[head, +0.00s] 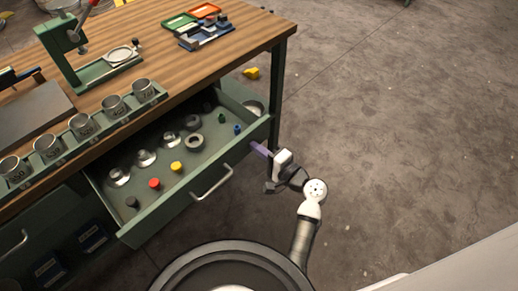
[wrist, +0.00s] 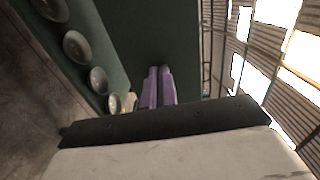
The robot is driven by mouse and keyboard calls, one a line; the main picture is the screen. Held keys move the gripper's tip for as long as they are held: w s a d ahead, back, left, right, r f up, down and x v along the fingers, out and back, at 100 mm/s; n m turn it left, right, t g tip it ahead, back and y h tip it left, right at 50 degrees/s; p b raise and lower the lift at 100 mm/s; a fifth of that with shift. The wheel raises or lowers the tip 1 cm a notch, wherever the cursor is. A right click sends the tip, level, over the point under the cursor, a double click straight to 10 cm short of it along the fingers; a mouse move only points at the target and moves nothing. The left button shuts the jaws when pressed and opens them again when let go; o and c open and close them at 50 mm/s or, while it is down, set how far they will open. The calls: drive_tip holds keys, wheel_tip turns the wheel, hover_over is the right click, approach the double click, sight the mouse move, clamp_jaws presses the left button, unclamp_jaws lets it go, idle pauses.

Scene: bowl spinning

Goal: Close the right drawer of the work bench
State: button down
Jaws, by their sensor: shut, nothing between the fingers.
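The right drawer (head: 207,185) of the green work bench (head: 190,75) is pulled out in the head view. It holds several small things, among them red, yellow and blue pieces and dark rings. Its metal handle (head: 212,183) is on the front panel. My gripper (head: 258,149) is at the right end of the drawer front, right of the handle. Its purple fingers (wrist: 157,86) are shut with nothing between them. In the wrist view they point at a dark green surface. I cannot tell whether they touch it.
A row of metal cups (head: 82,125) stands in a rack along the bench's front edge. A green press (head: 70,45) and colored trays (head: 205,12) are on the wooden top. A round dark object (head: 225,252) is in front of the drawer.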

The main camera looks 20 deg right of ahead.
sight(208, 118)
drive_tip(key=b+x, duration=0.3)
drive_tip(key=x, duration=1.9)
drive_tip(key=shift+w+f+b, duration=0.1)
drive_tip(key=shift+b, duration=0.25)
drive_tip(key=shift+w+a, duration=0.35)
drive_tip(key=shift+w, duration=0.1)
drive_tip(key=shift+r, duration=0.3)
drive_tip(key=shift+w+a, duration=0.1)
drive_tip(key=shift+a, duration=0.05)
